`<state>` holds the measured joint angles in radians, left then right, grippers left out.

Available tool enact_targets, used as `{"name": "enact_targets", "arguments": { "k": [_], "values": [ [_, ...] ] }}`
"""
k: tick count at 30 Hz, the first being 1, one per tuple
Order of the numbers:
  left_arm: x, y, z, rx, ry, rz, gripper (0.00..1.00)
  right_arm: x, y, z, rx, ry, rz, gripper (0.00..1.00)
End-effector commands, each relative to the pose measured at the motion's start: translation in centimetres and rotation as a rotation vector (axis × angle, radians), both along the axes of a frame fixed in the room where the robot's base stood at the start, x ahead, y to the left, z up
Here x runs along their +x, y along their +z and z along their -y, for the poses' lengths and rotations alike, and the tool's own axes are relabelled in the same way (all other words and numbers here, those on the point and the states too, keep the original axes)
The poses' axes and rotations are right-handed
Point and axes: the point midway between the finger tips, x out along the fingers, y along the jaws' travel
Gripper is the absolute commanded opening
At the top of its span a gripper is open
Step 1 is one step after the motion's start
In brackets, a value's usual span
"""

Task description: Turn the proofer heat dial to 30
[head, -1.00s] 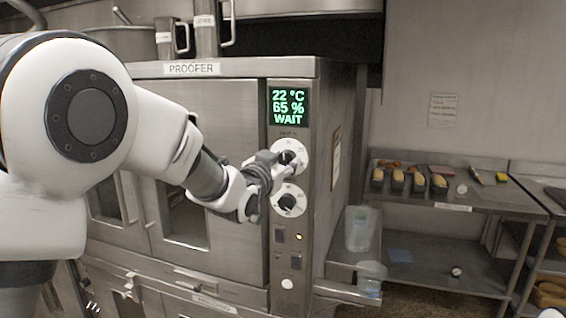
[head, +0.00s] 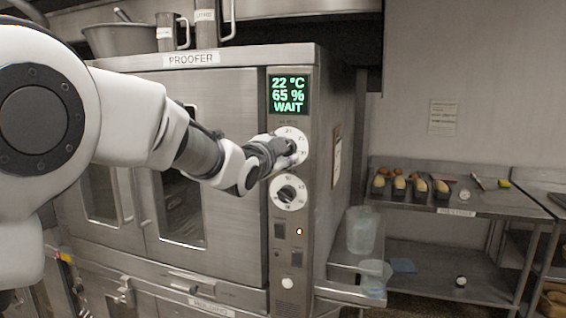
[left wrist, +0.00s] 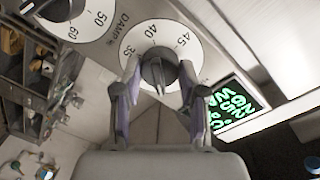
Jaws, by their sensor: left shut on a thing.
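The proofer (head: 205,120) stands in front of me with a control panel on its right edge. The upper dial (head: 300,137) is white with a dark knob. In the left wrist view its face (left wrist: 150,32) shows 35, 40 and 45, and its dark knob (left wrist: 158,68) sits between my fingers. My left gripper (head: 284,150) is at this dial; in the wrist view the gripper (left wrist: 160,82) is shut on the knob. The display (head: 289,94) reads 22 °C, 65 % and WAIT. My right gripper is not in view.
The lower dial (head: 289,194), by the DAMP label in the wrist view, is just below my gripper. Switches (head: 279,231) sit under it. A clear container (head: 361,232) stands right of the proofer. A steel table (head: 450,200) with loaf tins is farther right.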

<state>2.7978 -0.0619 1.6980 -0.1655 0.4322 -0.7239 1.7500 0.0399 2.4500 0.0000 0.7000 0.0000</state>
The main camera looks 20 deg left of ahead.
Motion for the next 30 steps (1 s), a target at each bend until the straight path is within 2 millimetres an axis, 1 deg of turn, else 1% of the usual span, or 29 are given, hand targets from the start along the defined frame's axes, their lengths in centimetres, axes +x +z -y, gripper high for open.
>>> {"name": "enact_targets", "arguments": {
  "k": [1,8,21,24,30],
  "values": [
    [0.0,-0.5,0.0,0.040,0.000,0.004,0.07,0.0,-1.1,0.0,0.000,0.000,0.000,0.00],
    [0.0,-0.5,0.1,0.260,0.000,0.012,0.07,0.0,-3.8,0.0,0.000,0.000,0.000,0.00],
    [0.0,-0.6,0.2,0.678,0.001,0.027,0.07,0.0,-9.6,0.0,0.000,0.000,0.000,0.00],
    [0.0,-0.5,0.2,0.771,0.000,0.029,0.07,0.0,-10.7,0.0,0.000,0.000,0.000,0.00],
    [0.0,-0.2,0.2,0.942,0.000,0.035,0.07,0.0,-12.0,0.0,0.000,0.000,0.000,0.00]
  ]
}}
